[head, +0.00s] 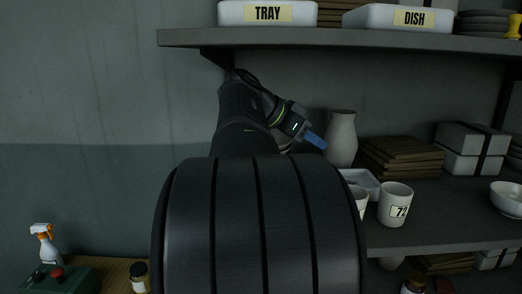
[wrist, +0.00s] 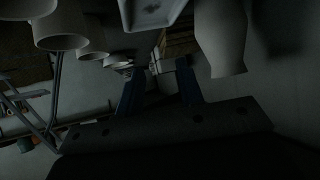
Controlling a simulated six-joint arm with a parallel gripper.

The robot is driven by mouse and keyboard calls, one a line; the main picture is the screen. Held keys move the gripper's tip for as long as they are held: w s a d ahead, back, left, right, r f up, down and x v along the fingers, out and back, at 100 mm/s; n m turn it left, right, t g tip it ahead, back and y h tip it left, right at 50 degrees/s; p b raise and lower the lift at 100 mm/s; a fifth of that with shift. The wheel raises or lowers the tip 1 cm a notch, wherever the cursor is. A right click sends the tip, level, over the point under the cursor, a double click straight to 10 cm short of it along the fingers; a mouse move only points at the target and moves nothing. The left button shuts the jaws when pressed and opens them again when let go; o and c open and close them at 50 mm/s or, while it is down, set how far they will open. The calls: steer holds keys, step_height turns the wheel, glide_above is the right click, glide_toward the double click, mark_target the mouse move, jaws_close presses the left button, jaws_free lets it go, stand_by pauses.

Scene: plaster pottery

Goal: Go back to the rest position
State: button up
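My gripper (head: 316,140) is raised near the shelves in the head view, its blue finger tip beside the white vase (head: 341,138). In the dark wrist view, my gripper's two blue fingers (wrist: 160,92) stand apart with nothing between them. The wrist picture appears upside down. The vase (wrist: 221,40) hangs at the upper right there, apart from the fingers. My arm hides much of the middle of the head view.
The upper shelf (head: 340,37) holds a TRAY box (head: 235,14) and a DISH box (head: 382,18). The lower shelf (head: 440,215) holds a white tray (head: 362,182), mugs (head: 395,204), brown boards (head: 400,157) and a bowl (head: 508,198). A spray bottle (head: 45,248) stands lower left.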

steer(key=s+a+n+t+y, duration=0.1)
steer(key=a+n+t+y, duration=0.35)
steer(key=a, duration=0.95)
steer(key=a+f+n+t+y, duration=0.1)
steer(key=a+f+n+y, duration=0.4)
steer(key=a, duration=0.7)
steer(key=s+a+f+n+t+y, duration=0.1)
steer(key=a+f+n+y, duration=0.4)
steer(key=a+f+n, duration=0.3)
steer(key=shift+a+f+n, duration=0.35)
steer(key=shift+a+f, duration=1.8)
steer(key=shift+a, duration=0.4)
steer(key=shift+o, duration=0.5)
